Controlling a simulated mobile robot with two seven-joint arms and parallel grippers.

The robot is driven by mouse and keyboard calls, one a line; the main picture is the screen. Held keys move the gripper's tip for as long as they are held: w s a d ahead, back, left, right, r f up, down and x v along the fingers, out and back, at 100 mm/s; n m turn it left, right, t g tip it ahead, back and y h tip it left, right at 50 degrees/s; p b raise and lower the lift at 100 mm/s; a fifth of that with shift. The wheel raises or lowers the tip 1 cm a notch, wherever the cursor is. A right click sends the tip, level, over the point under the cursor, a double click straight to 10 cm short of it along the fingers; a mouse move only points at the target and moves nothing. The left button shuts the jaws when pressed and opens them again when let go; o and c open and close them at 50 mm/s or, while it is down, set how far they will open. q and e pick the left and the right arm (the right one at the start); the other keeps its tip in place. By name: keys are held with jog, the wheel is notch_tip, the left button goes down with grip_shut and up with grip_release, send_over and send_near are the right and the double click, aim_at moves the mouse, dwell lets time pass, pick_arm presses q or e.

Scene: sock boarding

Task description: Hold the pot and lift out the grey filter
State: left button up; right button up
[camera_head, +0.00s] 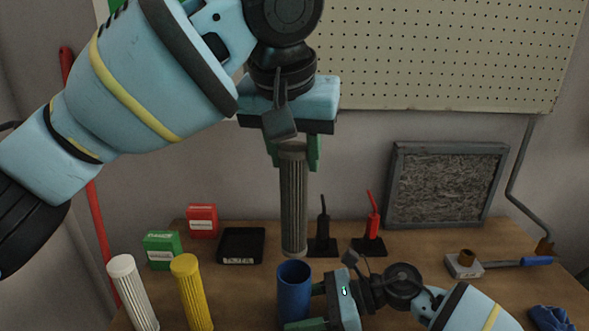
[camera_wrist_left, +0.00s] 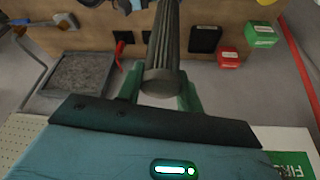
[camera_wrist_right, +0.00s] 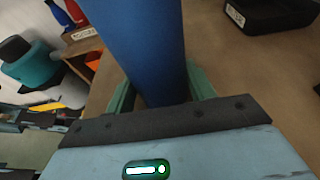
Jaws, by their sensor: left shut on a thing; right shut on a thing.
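The grey pleated filter (camera_head: 293,205) hangs upright above the blue pot (camera_head: 293,292) in the head view. My left gripper (camera_head: 294,155) is shut on the filter's top end; the filter also shows between the fingers in the left wrist view (camera_wrist_left: 164,60). The filter's lower end is just above the pot's open rim, seemingly clear of it. My right gripper (camera_head: 305,305) is shut on the pot from the right side. The pot fills the middle of the right wrist view (camera_wrist_right: 143,45) between the green fingers. The pot's base is cut off in the head view.
A white filter (camera_head: 132,290) and a yellow filter (camera_head: 190,290) stand left of the pot. Red (camera_head: 202,221) and green (camera_head: 162,249) boxes and a black tray (camera_head: 241,246) lie behind. Black (camera_head: 323,235) and red (camera_head: 371,230) tools stand in holders, and a framed panel (camera_head: 446,185) leans at the back right.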

jog(key=o, duration=0.8)
jog(key=shift+o, duration=0.2)
jog(key=v, duration=1.2)
pick_arm(q)
jog(key=shift+r, duration=0.15)
pick_arm(e)
jog(key=shift+r, duration=0.15)
